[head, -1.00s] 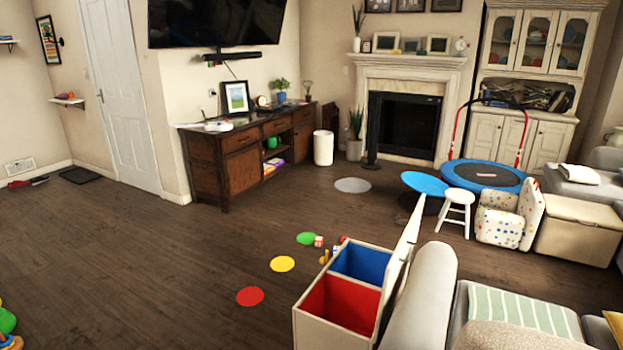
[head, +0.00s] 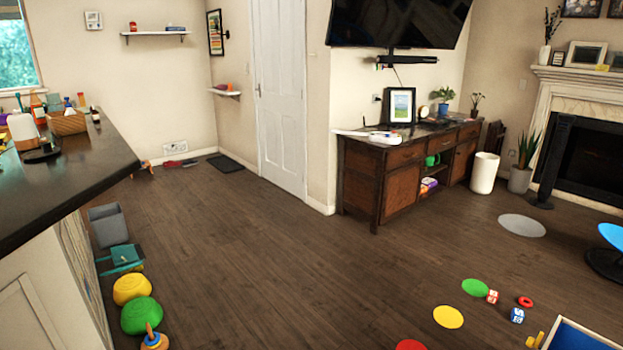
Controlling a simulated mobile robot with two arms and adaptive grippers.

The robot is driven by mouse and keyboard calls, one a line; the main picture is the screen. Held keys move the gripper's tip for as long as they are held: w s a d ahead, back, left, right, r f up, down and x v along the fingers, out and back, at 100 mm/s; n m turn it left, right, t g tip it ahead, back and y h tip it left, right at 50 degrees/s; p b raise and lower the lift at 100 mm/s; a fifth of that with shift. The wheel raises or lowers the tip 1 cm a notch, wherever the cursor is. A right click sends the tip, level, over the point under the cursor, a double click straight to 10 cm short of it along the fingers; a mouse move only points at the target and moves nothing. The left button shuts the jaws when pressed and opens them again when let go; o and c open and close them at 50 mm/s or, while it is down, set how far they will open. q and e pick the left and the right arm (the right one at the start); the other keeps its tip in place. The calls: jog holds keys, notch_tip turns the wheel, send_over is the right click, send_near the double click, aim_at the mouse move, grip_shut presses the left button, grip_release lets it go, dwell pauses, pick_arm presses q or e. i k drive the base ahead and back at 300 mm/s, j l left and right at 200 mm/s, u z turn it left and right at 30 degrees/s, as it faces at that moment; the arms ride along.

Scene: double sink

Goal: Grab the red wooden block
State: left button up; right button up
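A small red and white block (head: 492,297), likely the red wooden block, lies on the dark wood floor at the lower right. It sits just right of a flat green disc (head: 475,287). A blue and white block (head: 517,315) and a red ring (head: 525,302) lie close to its right. The blocks are small in view and their material is hard to tell. Neither of my grippers is in view.
A dark counter (head: 70,185) stands at the left, with toys such as a green ball (head: 141,316) beside it. Yellow (head: 448,317) and red (head: 411,345) discs lie lower right, near a toy box corner (head: 575,338). The middle floor is clear.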

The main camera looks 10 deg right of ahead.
aim_at(492, 297)
jog(key=i+z, duration=0.25)
jog(key=i, duration=0.25)
jog(key=i+j+z, duration=0.1)
jog(key=i+z, duration=0.15)
jog(key=i, duration=0.25)
jog(key=i+j+z, duration=0.25)
jog(key=i, duration=0.2)
jog(key=i+l+z, duration=0.15)
jog(key=i+z, duration=0.2)
jog(key=i, duration=0.35)
jog(key=i+z, duration=0.4)
jog(key=i, duration=0.3)
jog(key=i+j+z, duration=0.35)
jog(key=i, duration=0.35)
jog(key=i+l, duration=0.05)
